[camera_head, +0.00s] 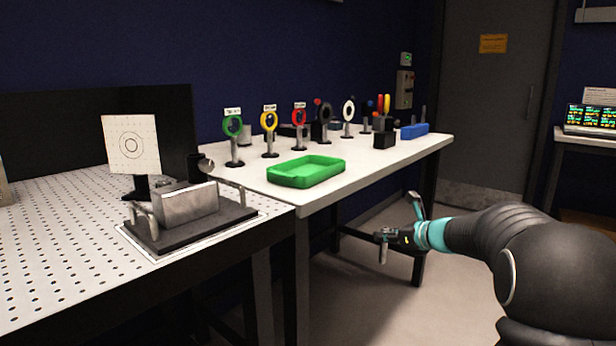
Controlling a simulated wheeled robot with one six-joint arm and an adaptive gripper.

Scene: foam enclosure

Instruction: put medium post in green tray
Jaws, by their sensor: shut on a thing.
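The green tray (306,171) lies empty near the front edge of the white table, left of the middle of the view. My gripper (388,239) is in front of the table, below and right of the tray, over open floor. It is shut on a small grey upright piece (383,251), which I take to be the medium post. The piece is small and dark here, and the grip on it is partly hidden.
Several ring holders on stands, including a green one (233,127) and a red one (299,118), line the table behind the tray. A blue bin (414,131) stands at the far right end. A metal fixture (186,206) sits on the perforated bench (50,240) at left.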

